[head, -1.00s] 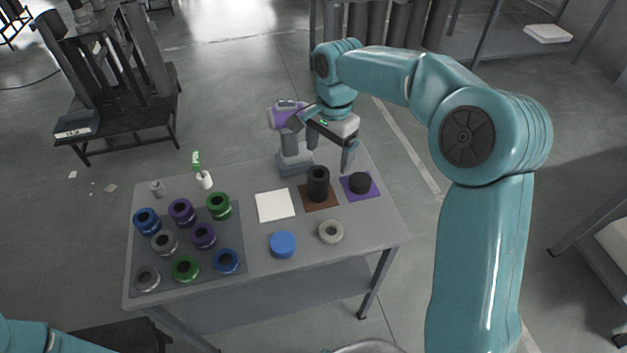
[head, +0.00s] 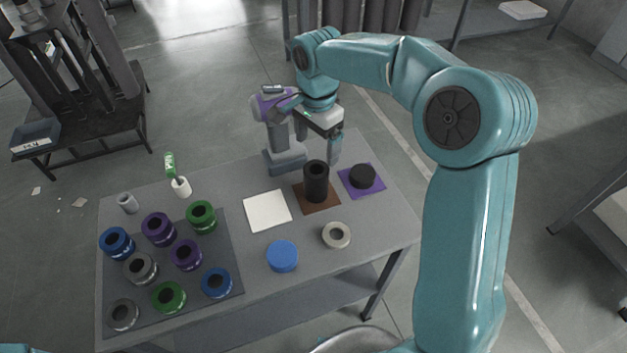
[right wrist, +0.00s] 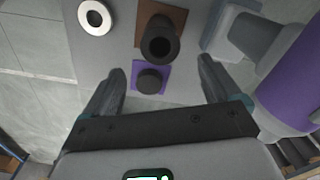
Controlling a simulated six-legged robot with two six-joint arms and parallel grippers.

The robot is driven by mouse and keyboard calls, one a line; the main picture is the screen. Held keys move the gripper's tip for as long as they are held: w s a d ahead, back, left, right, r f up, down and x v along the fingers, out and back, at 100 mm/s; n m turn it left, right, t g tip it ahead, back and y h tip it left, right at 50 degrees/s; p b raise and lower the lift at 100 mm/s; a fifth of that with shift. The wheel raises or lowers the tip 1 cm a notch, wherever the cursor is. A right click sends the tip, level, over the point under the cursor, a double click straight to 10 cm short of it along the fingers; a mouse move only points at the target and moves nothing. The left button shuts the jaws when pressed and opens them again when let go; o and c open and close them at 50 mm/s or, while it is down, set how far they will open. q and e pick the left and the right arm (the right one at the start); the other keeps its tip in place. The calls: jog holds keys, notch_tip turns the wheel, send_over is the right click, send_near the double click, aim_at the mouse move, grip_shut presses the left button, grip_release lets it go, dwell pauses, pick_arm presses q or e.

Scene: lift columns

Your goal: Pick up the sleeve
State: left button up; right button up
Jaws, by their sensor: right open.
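The sleeve appears to be the upright black hollow cylinder (head: 316,182) on a brown square mat (head: 318,205). In the right wrist view the black sleeve (right wrist: 159,42) shows its open bore, beyond the fingertips. My right gripper (head: 317,145) is open and empty, above and behind the sleeve in the head view. In the right wrist view, the spread fingers of my right gripper (right wrist: 160,75) flank the short black cap (right wrist: 150,81) on a purple mat (right wrist: 137,68); the sleeve stands further off. My left gripper is out of view.
A purple-and-grey device (head: 285,150) stands close left of my right gripper. A white square (head: 267,211), blue disc (head: 282,256) and pale ring (head: 336,235) lie on the grey table (head: 300,285). Several coloured rings sit on a dark mat (head: 235,262) at left.

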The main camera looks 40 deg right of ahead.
notch_tip(320, 180, down, 7)
jog(key=shift+s+r, duration=0.1)
jog(key=shift+r, duration=0.1)
notch_tip(320, 180, down, 5)
jog(key=shift+f+p, duration=0.1)
jog(key=shift+p, duration=0.4)
jog(key=c, duration=1.7)
notch_tip(320, 180, up, 20)
notch_tip(320, 180, up, 6)
jog(key=p, duration=0.6)
send_over(317, 163)
jog(key=s+a, duration=0.1)
jog(key=shift+s+a, duration=0.1)
jog(key=shift+s, duration=0.05)
